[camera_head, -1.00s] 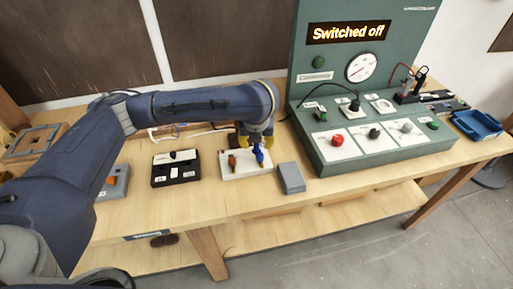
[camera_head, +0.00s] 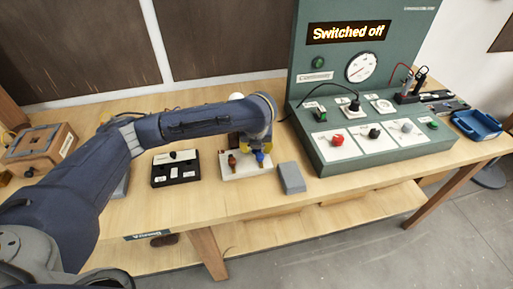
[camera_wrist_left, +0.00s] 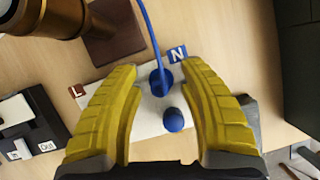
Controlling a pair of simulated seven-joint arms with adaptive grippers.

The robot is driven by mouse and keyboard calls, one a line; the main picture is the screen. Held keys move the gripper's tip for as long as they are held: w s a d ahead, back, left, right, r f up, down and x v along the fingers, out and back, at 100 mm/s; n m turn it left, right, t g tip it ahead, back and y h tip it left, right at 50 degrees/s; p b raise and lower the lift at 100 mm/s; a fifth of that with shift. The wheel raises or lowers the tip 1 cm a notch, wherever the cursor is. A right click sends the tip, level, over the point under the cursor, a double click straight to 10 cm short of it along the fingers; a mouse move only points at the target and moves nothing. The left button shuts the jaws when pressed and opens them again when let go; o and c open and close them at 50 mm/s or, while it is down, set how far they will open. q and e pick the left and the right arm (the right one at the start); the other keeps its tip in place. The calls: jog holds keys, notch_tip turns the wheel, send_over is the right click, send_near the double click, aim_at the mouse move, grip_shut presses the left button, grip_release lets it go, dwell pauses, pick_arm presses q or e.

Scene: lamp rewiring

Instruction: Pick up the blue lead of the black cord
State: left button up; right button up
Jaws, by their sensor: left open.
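A blue lead (camera_wrist_left: 150,38) comes down from the top of the left wrist view. Its lower end meets a round blue terminal (camera_wrist_left: 161,82) beside a blue N label (camera_wrist_left: 177,53); I cannot tell how far in it goes. A blue ball knob (camera_wrist_left: 174,120) is just below. These are on a white block (camera_head: 260,174), which also carries a brown knob (camera_head: 232,161). My left gripper (camera_wrist_left: 167,78) is open, its yellow fingers on either side of the blue terminal and lead, apparently not touching them. The black cord itself is not clearly visible. My right gripper is not in view.
A brass cylinder (camera_wrist_left: 60,18) and a dark brown square base (camera_wrist_left: 115,40) are close to the left finger. A black switch box (camera_head: 175,178) is left of the block, a grey block (camera_head: 291,178) right, and the green test panel (camera_head: 380,155) beyond.

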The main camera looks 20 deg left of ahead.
pick_arm(q)
grip_shut()
jog(key=shift+r, duration=0.2)
dwell(0.6)
